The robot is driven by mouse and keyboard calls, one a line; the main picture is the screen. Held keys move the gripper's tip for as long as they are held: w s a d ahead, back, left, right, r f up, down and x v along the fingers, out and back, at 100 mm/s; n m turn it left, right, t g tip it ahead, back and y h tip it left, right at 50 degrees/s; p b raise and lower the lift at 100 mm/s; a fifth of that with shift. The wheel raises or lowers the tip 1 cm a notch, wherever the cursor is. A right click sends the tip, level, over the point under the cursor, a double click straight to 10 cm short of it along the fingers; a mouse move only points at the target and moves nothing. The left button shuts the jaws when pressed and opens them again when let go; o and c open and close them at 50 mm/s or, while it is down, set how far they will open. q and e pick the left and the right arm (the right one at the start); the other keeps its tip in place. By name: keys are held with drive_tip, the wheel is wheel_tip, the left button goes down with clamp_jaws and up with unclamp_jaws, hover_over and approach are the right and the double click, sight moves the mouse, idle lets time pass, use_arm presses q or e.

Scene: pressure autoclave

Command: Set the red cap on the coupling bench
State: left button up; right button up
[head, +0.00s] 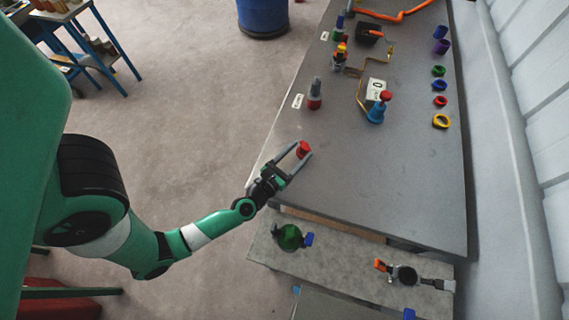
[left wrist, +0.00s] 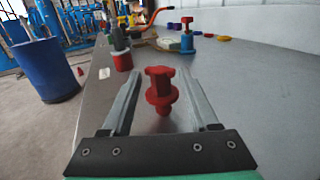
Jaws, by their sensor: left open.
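The red cap (head: 303,149) stands near the left edge of the grey coupling bench (head: 400,190) in the head view. In the left wrist view the red cap (left wrist: 160,88) shows a knobbed top, a wide flange and a short stem below. My left gripper (head: 299,151) is open, with one finger on each side of the cap. In the left wrist view a gap shows between the cap and each finger of the left gripper (left wrist: 160,92). Whether the cap's lower end touches the bench is hard to tell. My right gripper is not in view.
Farther along the bench stand a grey-and-red fitting (head: 315,94), a blue fitting with a red top (head: 377,108) and a white gauge box (head: 376,90). Several coloured rings, including a yellow one (head: 441,121), line the right side. A lower shelf (head: 340,268) holds clamps.

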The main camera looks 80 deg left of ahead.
use_arm(q)
drive_tip(key=v, duration=0.8)
drive_tip(key=shift+s+d, duration=0.25)
drive_tip(key=shift+s, duration=0.2)
drive_tip(key=w+d+r+m+t+h, duration=0.3)
drive_tip(key=w+d+r+m+t, duration=0.1)
drive_tip(key=w+r+m, duration=0.3)
drive_tip(key=w+d+r+m+t+h, duration=0.2)
drive_tip(key=w+d+r+m+t, duration=0.15)
drive_tip(key=w+r, duration=0.5)
drive_tip(key=w+d+r+m+t+h, duration=0.2)
drive_tip(key=d+r+m+h, duration=0.2)
drive_tip(key=r+m, duration=0.45)
drive_tip(key=w+d+r+m+t+h, duration=0.1)
drive_tip(key=w+d+r+m+h, duration=0.15)
drive_tip(key=r+m, duration=0.6)
drive_tip(key=s+r+m+t, duration=0.1)
drive_tip(key=s+r+m, duration=0.2)
drive_tip(key=r+m, duration=0.5)
drive_tip(key=s+d+r+m+t+h, duration=0.1)
drive_tip(key=r+m, duration=0.7)
drive_tip(key=r, duration=1)
drive_tip(key=shift+s+d+r, duration=0.35)
drive_tip(key=shift+s, duration=0.5)
